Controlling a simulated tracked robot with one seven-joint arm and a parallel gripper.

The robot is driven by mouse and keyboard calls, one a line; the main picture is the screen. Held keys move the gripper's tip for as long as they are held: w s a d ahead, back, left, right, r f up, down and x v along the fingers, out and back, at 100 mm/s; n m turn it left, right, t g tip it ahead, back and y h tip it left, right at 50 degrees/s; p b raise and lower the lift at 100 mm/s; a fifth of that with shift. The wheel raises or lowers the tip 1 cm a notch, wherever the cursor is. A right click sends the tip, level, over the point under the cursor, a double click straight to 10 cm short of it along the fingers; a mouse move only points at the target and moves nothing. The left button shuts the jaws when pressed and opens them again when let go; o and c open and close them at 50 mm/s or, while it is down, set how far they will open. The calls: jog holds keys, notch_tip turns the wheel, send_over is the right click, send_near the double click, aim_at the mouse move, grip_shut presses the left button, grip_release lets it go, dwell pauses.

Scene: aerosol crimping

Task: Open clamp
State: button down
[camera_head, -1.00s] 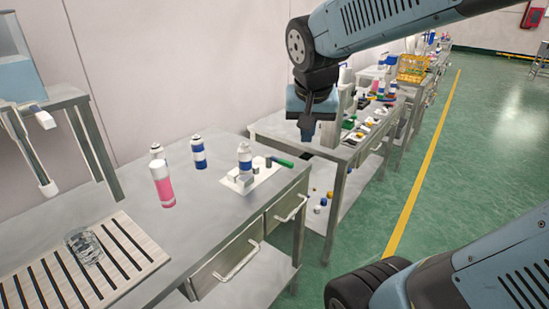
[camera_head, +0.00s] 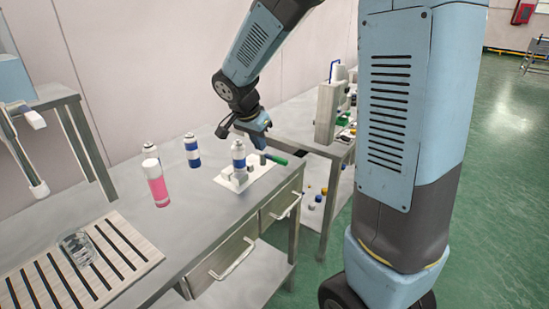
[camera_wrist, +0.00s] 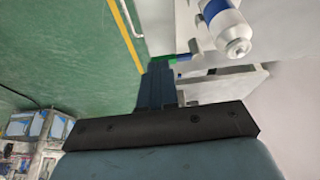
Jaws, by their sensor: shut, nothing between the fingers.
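The clamp has a green handle (camera_head: 276,159) and sits on a white plate (camera_head: 264,177) near the bench's right end. A white can with a blue band (camera_head: 239,166) stands upright at the clamp. My gripper (camera_head: 261,146) is shut and empty, just above and left of the green handle. In the wrist view, the fingers (camera_wrist: 160,75) point toward the green handle (camera_wrist: 163,60), which shows just beyond their tips. I cannot tell whether they touch it. The can's top (camera_wrist: 238,47) shows to the right of the fingers.
A pink-banded can (camera_head: 156,183) and another blue-banded can (camera_head: 192,151) stand left on the bench (camera_head: 195,215). A glass (camera_head: 77,246) is on a slatted board (camera_head: 130,243) at the front left. A second bench with equipment (camera_head: 327,112) stands behind.

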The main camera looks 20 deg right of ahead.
jog(key=x, duration=0.9)
jog(key=shift+d+f, duration=0.15)
jog(key=shift+f, duration=0.2)
jog(key=shift+w+d+f, duration=0.1)
jog(key=shift+w+d, duration=0.6)
jog(key=shift+d, duration=0.2)
jog(key=shift+w+d, duration=0.6)
jog(key=shift+d, duration=0.1)
